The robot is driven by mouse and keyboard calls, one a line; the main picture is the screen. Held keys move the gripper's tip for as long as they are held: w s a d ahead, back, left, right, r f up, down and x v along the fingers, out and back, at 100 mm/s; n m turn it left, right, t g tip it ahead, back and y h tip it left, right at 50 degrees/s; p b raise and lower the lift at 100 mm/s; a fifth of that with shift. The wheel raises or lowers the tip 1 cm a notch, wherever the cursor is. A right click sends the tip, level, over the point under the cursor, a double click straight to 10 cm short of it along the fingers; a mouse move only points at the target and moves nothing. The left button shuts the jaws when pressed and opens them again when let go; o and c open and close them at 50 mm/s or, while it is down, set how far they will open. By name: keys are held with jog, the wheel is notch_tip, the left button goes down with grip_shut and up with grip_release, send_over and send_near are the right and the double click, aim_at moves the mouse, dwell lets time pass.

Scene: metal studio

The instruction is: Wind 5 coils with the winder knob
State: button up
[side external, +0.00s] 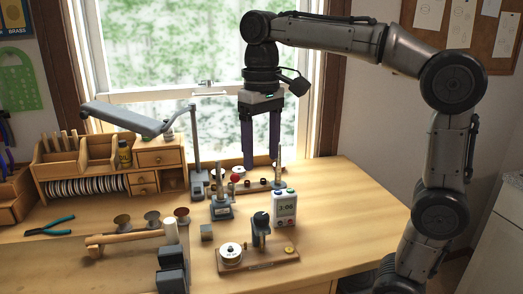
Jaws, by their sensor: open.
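The device that looks like the winder sits on a wooden board (258,262) near the front of the bench. It has a dark upright (261,230), a white-faced round spool (231,251) at its left and a small brass-coloured round piece (289,250) at its right. I cannot tell for sure which part is the knob. No wire or coil can be made out at this size. My gripper (261,160) points down in front of the window, above the back of the bench. Its fingers are apart with nothing between them, well above the winder board.
A white timer (284,207) stands behind the winder, beside a small stand with a red ball (235,178). The bench's right side (360,215) is clear.

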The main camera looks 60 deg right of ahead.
aim_at(261, 215)
jog(key=shift+f, duration=0.1)
notch_tip(261, 215, down, 14)
jog(key=shift+r, duration=0.1)
dwell(0.7)
grip_shut()
